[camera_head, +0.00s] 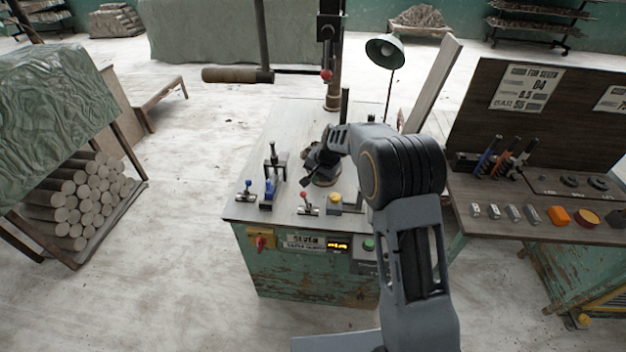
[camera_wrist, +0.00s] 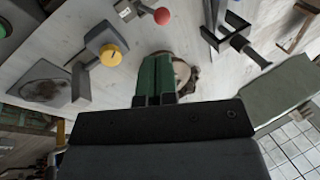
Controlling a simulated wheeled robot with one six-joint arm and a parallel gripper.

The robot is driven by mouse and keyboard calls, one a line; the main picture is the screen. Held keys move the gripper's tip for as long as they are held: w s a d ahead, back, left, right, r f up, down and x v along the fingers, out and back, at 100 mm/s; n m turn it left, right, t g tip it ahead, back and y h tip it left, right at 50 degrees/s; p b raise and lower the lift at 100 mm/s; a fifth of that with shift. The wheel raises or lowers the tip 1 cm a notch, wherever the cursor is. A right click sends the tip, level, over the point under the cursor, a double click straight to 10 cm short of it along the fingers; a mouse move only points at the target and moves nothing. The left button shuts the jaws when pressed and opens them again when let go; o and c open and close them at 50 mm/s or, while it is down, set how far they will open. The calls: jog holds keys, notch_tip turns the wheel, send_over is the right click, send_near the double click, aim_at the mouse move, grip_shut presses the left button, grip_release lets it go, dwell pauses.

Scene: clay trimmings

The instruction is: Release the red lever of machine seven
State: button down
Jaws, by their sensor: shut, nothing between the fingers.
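The machine (camera_head: 290,140) has a pale top and a worn green base. A small lever with a red knob (camera_head: 307,197) stands near its front edge. In the wrist view the red knob (camera_wrist: 161,16) is at the top on its metal bracket. My gripper (camera_head: 318,160) is over the machine top, behind the red lever and apart from it. In the wrist view my gripper's green fingers (camera_wrist: 155,62) are together and empty, over a round brownish disc (camera_wrist: 183,76). The machine's front plate (camera_head: 305,242) has lettering too blurred to read surely.
A yellow knob (camera_head: 335,198) stands right of the red lever, and a blue-knobbed lever (camera_head: 247,185) stands left. A dark column (camera_head: 328,50) with another red ball rises behind. A tool bench (camera_head: 540,205) is at right. Stacked clay rolls (camera_head: 85,205) lie left, with clear floor between.

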jog(key=shift+p+v, duration=0.45)
jog(key=shift+v, duration=0.9)
jog(key=s+d+r+n+h, duration=0.1)
jog(key=s+d+r, duration=0.2)
jog(key=s, duration=0.7)
jog(key=s+d+r+n+t+h, duration=0.1)
jog(key=s+d+r+n, duration=0.1)
jog(key=s+r, duration=0.4)
jog(key=s+d+r+n+t+h, duration=0.1)
jog(key=s+d+r, duration=0.3)
jog(key=s, duration=1)
jog(key=shift+s+d+r+n, duration=0.3)
jog(key=shift+d+r+n, duration=0.05)
jog(key=shift+d+n, duration=0.15)
